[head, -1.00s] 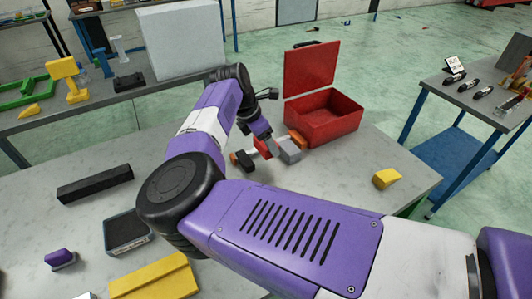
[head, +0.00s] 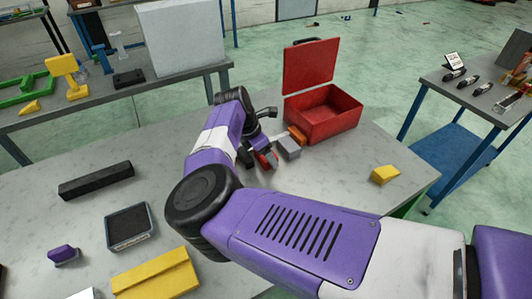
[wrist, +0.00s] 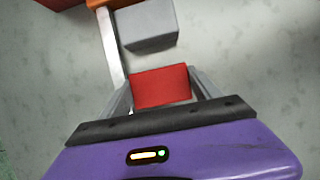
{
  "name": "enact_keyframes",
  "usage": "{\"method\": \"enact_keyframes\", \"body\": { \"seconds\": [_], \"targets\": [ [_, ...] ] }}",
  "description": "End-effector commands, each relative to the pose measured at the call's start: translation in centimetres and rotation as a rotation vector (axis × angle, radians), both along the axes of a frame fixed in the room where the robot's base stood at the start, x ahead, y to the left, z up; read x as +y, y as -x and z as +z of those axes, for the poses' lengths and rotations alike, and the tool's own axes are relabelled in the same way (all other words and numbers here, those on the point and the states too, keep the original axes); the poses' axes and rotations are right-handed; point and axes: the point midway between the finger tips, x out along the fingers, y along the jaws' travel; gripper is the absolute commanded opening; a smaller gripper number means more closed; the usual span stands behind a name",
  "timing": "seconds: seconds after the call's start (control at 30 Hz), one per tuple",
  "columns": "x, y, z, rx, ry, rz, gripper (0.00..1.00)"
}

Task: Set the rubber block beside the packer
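A red block (head: 265,160) is at my gripper (head: 268,157) near the middle of the bench. In the wrist view the red block (wrist: 160,86) sits between my two grey fingers (wrist: 161,82), which lie close along its sides with no clear gap. A grey block (head: 289,148) is just right of it; it also shows in the wrist view (wrist: 148,25). An orange piece (head: 297,136) lies behind the grey block. A small black piece (head: 245,158) is partly hidden left of my gripper. I cannot tell which piece is the packer or the rubber block.
An open red toolbox (head: 325,117) stands behind the grey block. A long black bar (head: 96,180), a black tray (head: 130,227), a purple piece (head: 63,255) and a yellow piece (head: 155,275) lie left. A yellow wedge (head: 385,174) lies right, with clear bench around it.

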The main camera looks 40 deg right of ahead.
Motion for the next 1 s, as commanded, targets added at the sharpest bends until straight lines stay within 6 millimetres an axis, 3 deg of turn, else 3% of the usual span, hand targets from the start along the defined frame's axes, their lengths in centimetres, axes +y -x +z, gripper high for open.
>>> {"method": "enact_keyframes", "body": {
  "seconds": [0.6,1.0],
  "targets": [
    [0.3,-0.2,0.8,-0.003,0.0,0.002,0.81],
    [3.1,-1.0,7.8,-0.004,-0.001,0.002,0.81]
  ]
}}
